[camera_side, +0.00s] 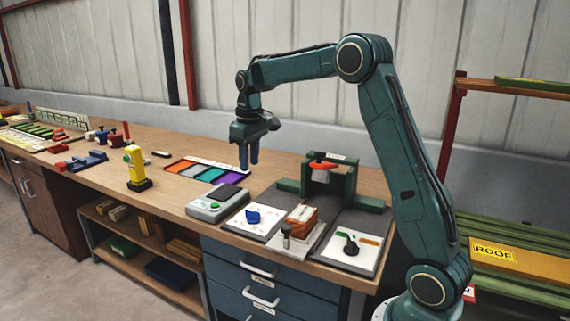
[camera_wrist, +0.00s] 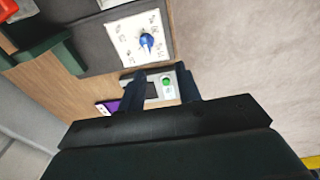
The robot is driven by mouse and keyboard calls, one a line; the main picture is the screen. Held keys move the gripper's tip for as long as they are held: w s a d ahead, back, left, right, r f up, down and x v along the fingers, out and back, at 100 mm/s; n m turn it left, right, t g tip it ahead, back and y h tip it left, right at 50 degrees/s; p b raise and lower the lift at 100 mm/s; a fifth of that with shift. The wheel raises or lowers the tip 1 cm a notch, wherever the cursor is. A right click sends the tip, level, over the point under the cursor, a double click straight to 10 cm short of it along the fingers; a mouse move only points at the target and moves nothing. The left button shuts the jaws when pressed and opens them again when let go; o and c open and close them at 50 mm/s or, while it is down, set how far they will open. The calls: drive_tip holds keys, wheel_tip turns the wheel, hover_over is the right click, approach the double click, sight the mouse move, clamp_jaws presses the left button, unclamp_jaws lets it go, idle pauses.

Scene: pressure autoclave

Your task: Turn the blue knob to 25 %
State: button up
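The blue knob (camera_side: 253,216) sits on a white panel (camera_side: 270,222) with small dark marks, near the front of the bench. In the wrist view the knob (camera_wrist: 147,41) is above the fingertips in the picture, on its white panel (camera_wrist: 128,47). The marks are too small to read, so I cannot tell the knob's setting. My gripper (camera_side: 248,165) points down in the air above the bench, apart from the knob and behind it in the side view. In the wrist view the fingers of my gripper (camera_wrist: 161,80) are apart with nothing held between them.
A grey device (camera_side: 217,203) with a green button stands left of the knob panel. A brick-red block (camera_side: 301,218) and a panel with a black knob (camera_side: 350,245) are to the right. A green press-like frame (camera_side: 330,180) stands behind. Coloured trays (camera_side: 205,172) lie farther back.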

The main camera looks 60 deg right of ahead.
hover_over(253, 215)
drive_tip(key=shift+g, duration=0.4)
drive_tip(key=f, duration=0.5)
drive_tip(key=shift+w+d+f, duration=0.15)
drive_tip(key=shift+w+d, duration=0.05)
drive_tip(key=shift+d, duration=0.15)
drive_tip(key=shift+f, duration=0.15)
wheel_tip(253, 215, down, 14)
drive_tip(key=shift+r, duration=0.2)
clamp_jaws()
